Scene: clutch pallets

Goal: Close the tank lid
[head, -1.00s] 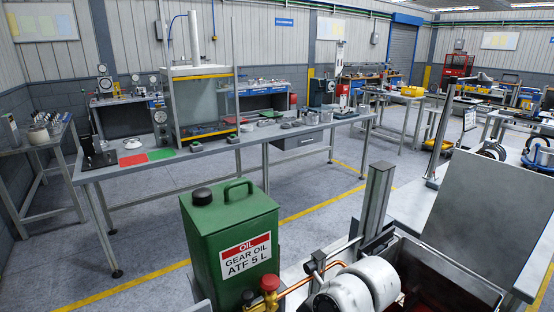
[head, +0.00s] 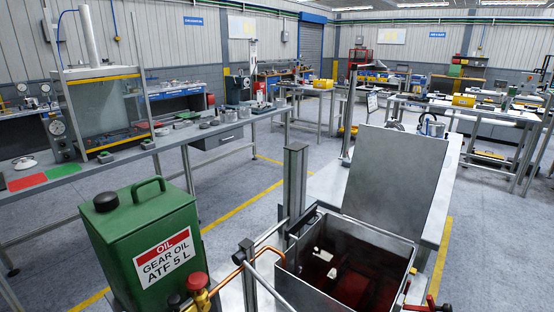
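The tank (head: 290,276) is an open metal box at the lower middle of the head view, with dark red liquid and some parts inside. Its lid (head: 393,180) is a flat grey plate that stands up, tilted back, at the tank's far right side. The lid is open and the tank's inside is exposed. My gripper is not in view.
A green gear oil can (head: 150,245) stands left of the tank. A metal post (head: 295,195), a copper pipe and a red knob (head: 196,280) are between them. A long workbench (head: 110,165) with tools is behind. Grey floor with yellow lines lies between.

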